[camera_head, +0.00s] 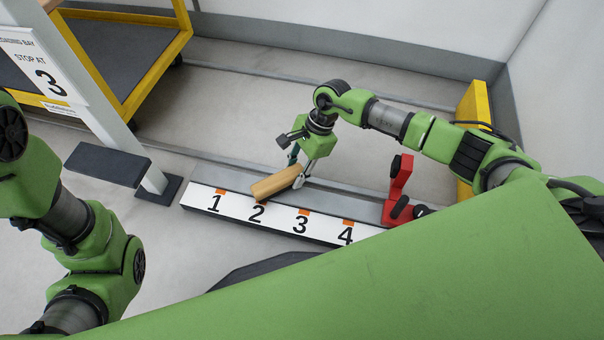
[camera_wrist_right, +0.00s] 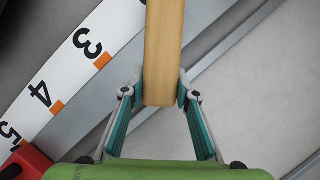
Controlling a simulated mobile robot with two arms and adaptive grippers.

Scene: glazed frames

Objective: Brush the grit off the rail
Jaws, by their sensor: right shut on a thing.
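My right gripper (camera_head: 296,173) is shut on a light wooden brush (camera_head: 274,184), near its right end. The brush lies aslant over the rail, close to mark 2. In the right wrist view the wood (camera_wrist_right: 164,45) sits between both fingers (camera_wrist_right: 160,92), pointing away from me. Its bristles are hidden under the wood. The grey rail (camera_head: 335,202) runs behind a white strip (camera_head: 278,216) with orange marks numbered 1 to 4. I cannot make out any grit. I cannot tell whether the brush touches the rail. My left arm shows at the left, but its gripper is outside the view.
A red stop block (camera_head: 399,191) stands on the rail's right part. A post with a sign (camera_head: 42,72) and a dark panel (camera_head: 107,164) stand at the left. A yellow-framed cart (camera_head: 128,50) is behind. A yellow block (camera_head: 473,105) stands near the wall. The floor behind the rail is clear.

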